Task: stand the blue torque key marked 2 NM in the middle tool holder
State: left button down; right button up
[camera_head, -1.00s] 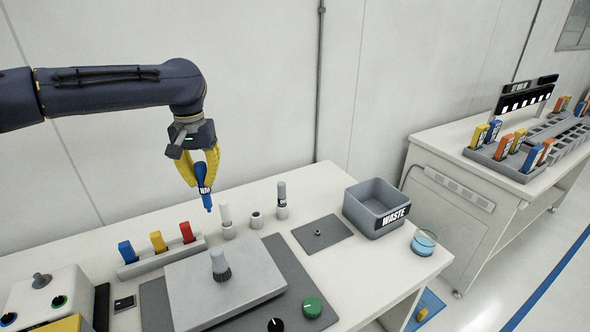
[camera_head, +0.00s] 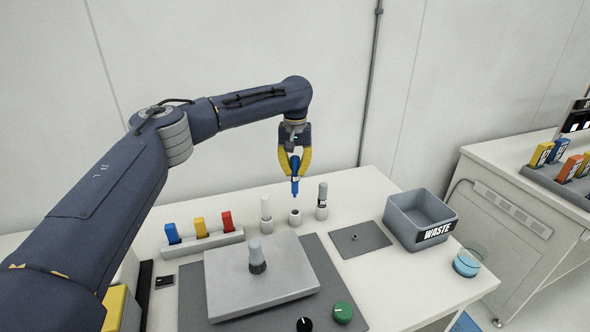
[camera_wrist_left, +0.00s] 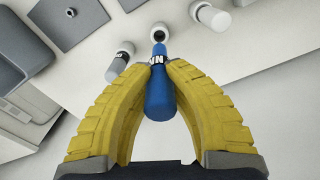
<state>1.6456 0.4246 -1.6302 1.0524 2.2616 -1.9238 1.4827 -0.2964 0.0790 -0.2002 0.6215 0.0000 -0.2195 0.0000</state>
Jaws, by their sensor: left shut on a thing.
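My left gripper (camera_head: 295,167) is shut on the blue torque key (camera_head: 295,185), which hangs upright, tip down. The key sits just above the middle tool holder (camera_head: 295,217), a short white cup with a dark hole, with a small gap in the head view. The holders on either side carry a white tool (camera_head: 265,207) and a grey-topped tool (camera_head: 322,195). My right gripper is not in view.
A grey waste bin (camera_head: 420,218) and a glass beaker (camera_head: 468,262) stand at the right. A rack (camera_head: 203,245) with blue, yellow and red pieces is at the left. A grey block (camera_head: 262,280) with a knob lies in front. A flat plate (camera_head: 360,239) lies right of the holders.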

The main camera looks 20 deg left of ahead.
aim_at(295, 196)
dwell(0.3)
pick_arm(q)
jog(key=shift+f+t, duration=0.15)
jog(key=shift+t, duration=0.25)
jog(key=shift+f, duration=3)
jog(key=shift+f, duration=2.65)
jog(key=c, duration=1.4)
grip_release()
jog(key=shift+o, duration=0.2)
jog(key=shift+r, duration=0.1)
jog(key=r, duration=1.1)
jog(key=shift+s+d+r, duration=0.1)
jog(key=shift+s+r, duration=0.2)
jog(key=shift+r, duration=0.1)
